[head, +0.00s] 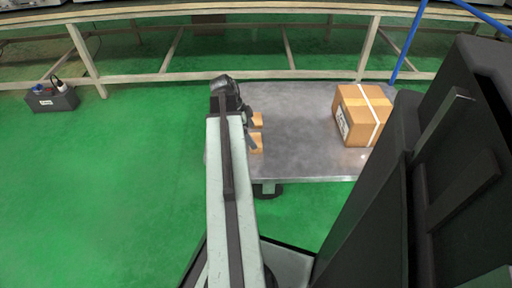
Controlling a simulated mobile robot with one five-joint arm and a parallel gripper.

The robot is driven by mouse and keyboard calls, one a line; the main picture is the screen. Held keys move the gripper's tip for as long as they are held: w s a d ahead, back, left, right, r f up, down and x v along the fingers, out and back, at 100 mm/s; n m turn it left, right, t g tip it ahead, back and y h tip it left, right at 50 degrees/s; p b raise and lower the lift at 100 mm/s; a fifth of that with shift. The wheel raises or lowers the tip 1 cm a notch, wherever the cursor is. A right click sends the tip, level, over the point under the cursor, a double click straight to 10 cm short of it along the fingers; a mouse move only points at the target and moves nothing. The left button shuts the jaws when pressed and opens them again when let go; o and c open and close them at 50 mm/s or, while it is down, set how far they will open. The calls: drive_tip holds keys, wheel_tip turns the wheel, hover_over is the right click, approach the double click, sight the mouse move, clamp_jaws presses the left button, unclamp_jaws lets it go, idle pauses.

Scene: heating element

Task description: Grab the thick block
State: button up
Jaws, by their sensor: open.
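Two tan wooden pieces show at the left edge of a grey metal table (300,130), partly hidden behind my arm and gripper. The nearer tan block (256,142) looks larger, and the farther tan piece (257,119) looks smaller. I cannot tell for sure which is the thick block, or whether they are separate. My gripper (250,126) is open, with its dark fingers beside these pieces. Whether the fingers touch them cannot be seen.
A cardboard box (356,117) with white tape stands on the right part of the table. The table middle is clear. A long bench (290,75) runs along the back. A dark case (52,99) sits on the green floor at left.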

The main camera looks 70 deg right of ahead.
sight(255, 140)
drive_tip(key=b+x, duration=0.5)
drive_tip(key=shift+f, duration=0.2)
drive_tip(key=shift+r, duration=0.15)
drive_tip(key=shift+c, duration=0.3)
drive_tip(key=c, duration=1.3)
wheel_tip(255, 140, up, 10)
drive_tip(key=p, duration=1)
drive_tip(key=shift+r+p, duration=0.15)
drive_tip(key=shift+p, duration=0.15)
